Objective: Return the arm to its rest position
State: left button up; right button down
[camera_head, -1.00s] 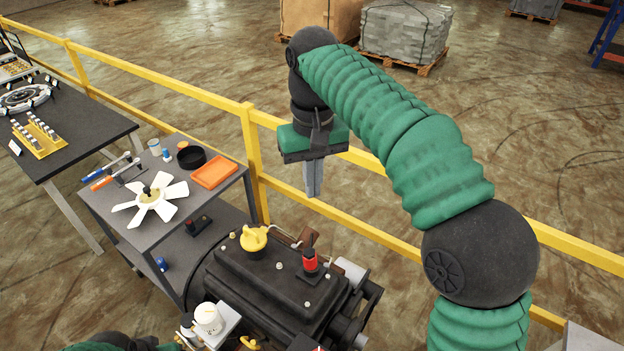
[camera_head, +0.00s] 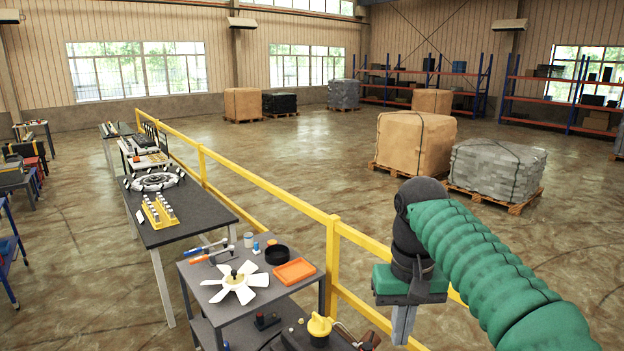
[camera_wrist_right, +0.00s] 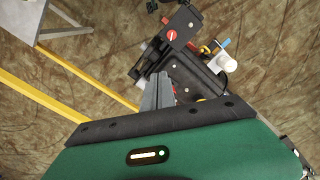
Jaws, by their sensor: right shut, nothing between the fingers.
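My right arm, in a green ribbed sleeve, comes in from the lower right of the head view. Its gripper (camera_head: 403,325) points down, shut and empty, close to the yellow railing. In the right wrist view the gripper's fingers (camera_wrist_right: 158,92) are together with nothing between them. Beyond them lies the dark engine block (camera_wrist_right: 185,70) with a red cap, well below the fingers. In the head view only the engine's top with a yellow cap (camera_head: 320,326) shows at the bottom edge. My left gripper is not in view.
A grey cart (camera_head: 205,292) holds a white fan (camera_head: 238,284), an orange tray (camera_head: 294,272) and tools. A yellow railing (camera_head: 333,262) runs along the carts. A dark table (camera_head: 200,222) stands behind at left. Wrapped pallets (camera_head: 497,170) stand on open floor beyond.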

notch_tip(320, 180, down, 10)
jog(key=w+b, duration=0.3)
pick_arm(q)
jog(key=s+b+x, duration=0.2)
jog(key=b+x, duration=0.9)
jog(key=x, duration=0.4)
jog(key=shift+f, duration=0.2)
pick_arm(e)
jog(key=s+d+f, duration=0.1)
jog(key=s+f, duration=0.4)
jog(key=f, duration=0.5)
jog(key=s+d+f+t, duration=0.1)
jog(key=s+d+f, duration=0.1)
jog(key=s+f, duration=0.4)
jog(key=s+d+f+t, duration=0.1)
jog(key=s+f, duration=0.4)
jog(key=f, duration=1.1)
jog(key=shift+s+d+f, duration=0.2)
jog(key=shift+s+d, duration=0.05)
jog(key=shift+s, duration=0.1)
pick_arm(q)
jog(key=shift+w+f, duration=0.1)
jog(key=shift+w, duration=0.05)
pick_arm(e)
jog(key=shift+w+a, duration=0.1)
jog(key=shift+w, duration=0.05)
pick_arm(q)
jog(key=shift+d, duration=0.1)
